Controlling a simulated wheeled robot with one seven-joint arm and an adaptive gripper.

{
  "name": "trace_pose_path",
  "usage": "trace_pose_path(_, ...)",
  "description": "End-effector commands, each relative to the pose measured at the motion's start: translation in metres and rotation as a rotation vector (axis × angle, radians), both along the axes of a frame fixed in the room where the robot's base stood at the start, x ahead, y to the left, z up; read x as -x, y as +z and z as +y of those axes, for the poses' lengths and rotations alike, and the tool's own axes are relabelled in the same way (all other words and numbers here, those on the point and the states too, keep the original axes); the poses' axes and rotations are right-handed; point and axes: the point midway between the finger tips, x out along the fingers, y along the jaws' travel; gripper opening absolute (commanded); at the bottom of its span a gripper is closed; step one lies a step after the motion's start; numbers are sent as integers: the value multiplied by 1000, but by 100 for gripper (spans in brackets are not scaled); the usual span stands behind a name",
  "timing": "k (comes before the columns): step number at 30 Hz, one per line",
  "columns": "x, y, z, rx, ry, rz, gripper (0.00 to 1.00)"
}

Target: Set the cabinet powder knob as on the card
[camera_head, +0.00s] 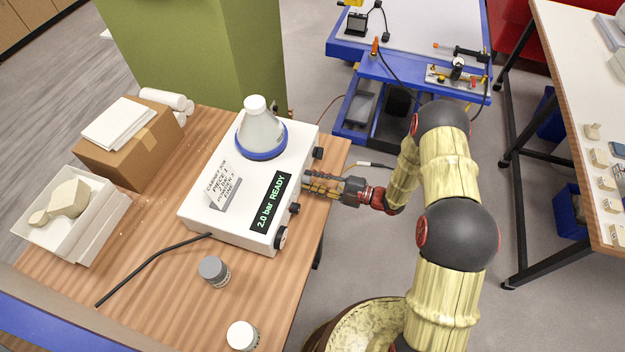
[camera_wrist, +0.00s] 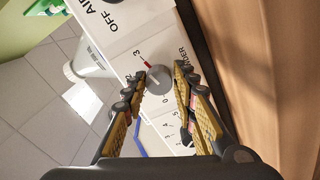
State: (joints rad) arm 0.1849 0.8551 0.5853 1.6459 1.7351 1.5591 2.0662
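The white cabinet unit (camera_head: 215,225) stands on the wooden table, its dark display reading "2.0 bar READY" in green. A small card (camera_head: 224,188) leans on its top; it has several lines, and I cannot read them all surely. In the wrist view, a round grey knob (camera_wrist: 158,80) sits on the white panel, with a red mark beside it near a printed "3". A label ending in "DER" is partly hidden by a finger. My gripper (camera_head: 308,187) is at the panel; in the wrist view its open fingers (camera_wrist: 160,75) stand either side of the knob. I cannot tell whether they touch it.
Other dark knobs (camera_head: 281,237) are on the same panel. A white cone-shaped bottle with a blue base (camera_head: 262,133) stands on the unit. Two small jars (camera_head: 214,271) stand in front, with a black cable (camera_head: 150,262) beside them.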

Motion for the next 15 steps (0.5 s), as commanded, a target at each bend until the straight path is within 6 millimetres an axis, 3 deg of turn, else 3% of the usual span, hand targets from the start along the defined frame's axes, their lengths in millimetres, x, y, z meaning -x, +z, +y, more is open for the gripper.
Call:
trace_pose_path(8,0,1,0,-1,0,-1,44)
trace_pose_path(15,0,1,0,-1,1,-2,44)
